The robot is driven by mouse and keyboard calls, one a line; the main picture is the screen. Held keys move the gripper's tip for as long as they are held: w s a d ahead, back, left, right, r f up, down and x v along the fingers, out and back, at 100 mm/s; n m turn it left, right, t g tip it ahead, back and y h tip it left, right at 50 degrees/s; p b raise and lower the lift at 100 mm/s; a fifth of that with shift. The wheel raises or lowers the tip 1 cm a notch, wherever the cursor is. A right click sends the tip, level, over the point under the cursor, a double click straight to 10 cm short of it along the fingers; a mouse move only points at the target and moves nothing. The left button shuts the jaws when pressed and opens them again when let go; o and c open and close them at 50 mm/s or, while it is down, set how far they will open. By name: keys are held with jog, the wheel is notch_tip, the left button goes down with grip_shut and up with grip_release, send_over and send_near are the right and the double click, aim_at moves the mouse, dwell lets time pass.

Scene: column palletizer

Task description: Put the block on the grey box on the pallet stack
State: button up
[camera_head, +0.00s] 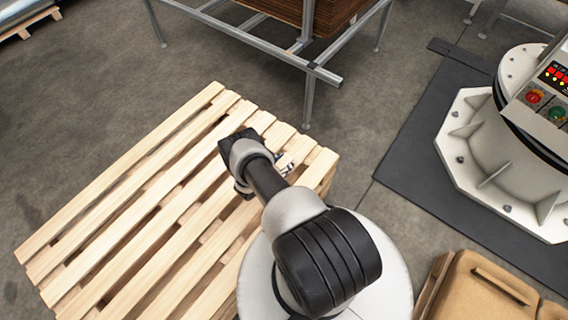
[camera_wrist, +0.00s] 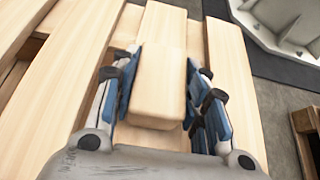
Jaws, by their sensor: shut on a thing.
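A pale wooden block (camera_wrist: 160,85) sits between the blue pads of my gripper (camera_wrist: 158,90) in the wrist view, and the gripper is shut on it. The pallet (camera_head: 125,190) of light wooden slats lies on the floor at the left of the head view. Its slats also show behind and below the block in the wrist view (camera_wrist: 70,60). In the head view my gripper (camera_head: 284,170) is over the pallet's right part, mostly hidden by my arm. The block is hidden there. I cannot tell whether the block touches the slats. No grey box can be made out.
A pale machine base (camera_head: 500,150) with a lit button panel (camera_head: 548,92) stands on a dark mat (camera_head: 410,165) at the right. A metal-framed table (camera_head: 260,35) is at the back. Tan boxes (camera_head: 485,290) are at the lower right. The visible pallet slats left of my arm are bare.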

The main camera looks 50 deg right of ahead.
jog(key=o, duration=1.2)
jog(key=shift+f, duration=0.1)
